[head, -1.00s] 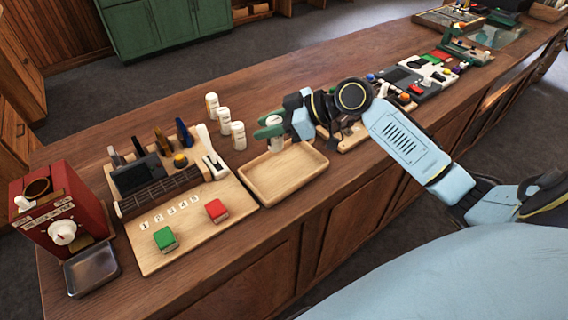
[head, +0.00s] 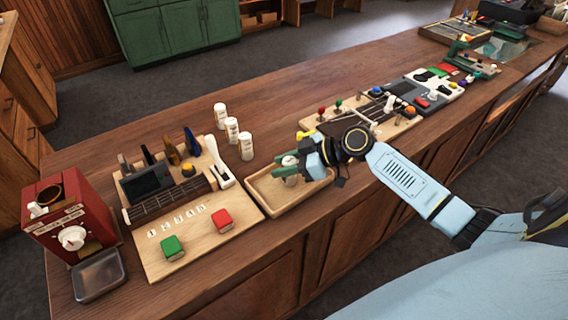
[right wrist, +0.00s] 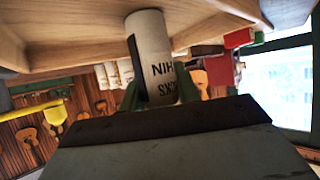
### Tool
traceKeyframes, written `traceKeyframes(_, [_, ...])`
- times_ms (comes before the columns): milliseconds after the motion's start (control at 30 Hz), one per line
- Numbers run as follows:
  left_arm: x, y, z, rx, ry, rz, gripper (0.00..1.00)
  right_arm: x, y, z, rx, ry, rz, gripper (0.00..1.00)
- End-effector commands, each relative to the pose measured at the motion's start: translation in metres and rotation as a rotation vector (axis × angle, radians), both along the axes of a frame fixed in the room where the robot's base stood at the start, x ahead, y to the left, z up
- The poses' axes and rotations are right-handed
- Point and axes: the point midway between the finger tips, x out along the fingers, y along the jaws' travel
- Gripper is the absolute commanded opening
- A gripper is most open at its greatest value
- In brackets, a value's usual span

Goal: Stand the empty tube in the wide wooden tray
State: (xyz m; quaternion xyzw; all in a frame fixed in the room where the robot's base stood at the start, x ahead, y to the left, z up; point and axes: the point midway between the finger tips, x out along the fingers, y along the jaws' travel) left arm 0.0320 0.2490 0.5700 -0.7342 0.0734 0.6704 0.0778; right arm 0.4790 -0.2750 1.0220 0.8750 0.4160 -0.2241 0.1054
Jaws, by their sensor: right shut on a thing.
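My right gripper (head: 290,168) is shut on a white tube (right wrist: 155,65) and holds it upright over the floor of the wide wooden tray (head: 267,197). In the right wrist view the tube shows dark lettering between the green fingers, with its far end close against the pale wood of the tray (right wrist: 220,32). I cannot tell whether the tube touches the tray floor. The fingers hide part of the tube in the head view. My left gripper is not in view.
Three white tubes stand in a row (head: 231,130) behind the tray. A wooden board with a green block (head: 173,247) and a red block (head: 222,220) lies left of it. A red machine (head: 70,220) stands further left. A board with knobs (head: 365,122) lies to the right.

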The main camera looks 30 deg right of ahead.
Motion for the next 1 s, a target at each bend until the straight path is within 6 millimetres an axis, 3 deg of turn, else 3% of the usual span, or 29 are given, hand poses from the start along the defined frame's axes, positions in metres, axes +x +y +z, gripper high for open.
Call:
traceKeyframes(233, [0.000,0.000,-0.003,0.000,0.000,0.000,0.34,0.000,0.000,-0.002,0.000,0.000,0.000,0.09])
traceKeyframes(267, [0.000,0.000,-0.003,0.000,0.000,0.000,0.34,0.000,0.000,-0.002,0.000,0.000,0.000,0.34])
traceKeyframes(400, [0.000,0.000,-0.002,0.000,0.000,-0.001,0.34,0.000,0.000,-0.001,0.000,0.000,0.000,0.53])
traceKeyframes(767, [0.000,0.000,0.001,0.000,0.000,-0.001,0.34,0.000,0.000,0.002,0.000,0.000,0.000,0.53])
traceKeyframes(1000, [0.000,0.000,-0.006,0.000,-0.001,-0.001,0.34,-0.023,-0.029,0.018,-0.005,0.001,0.000,0.53])
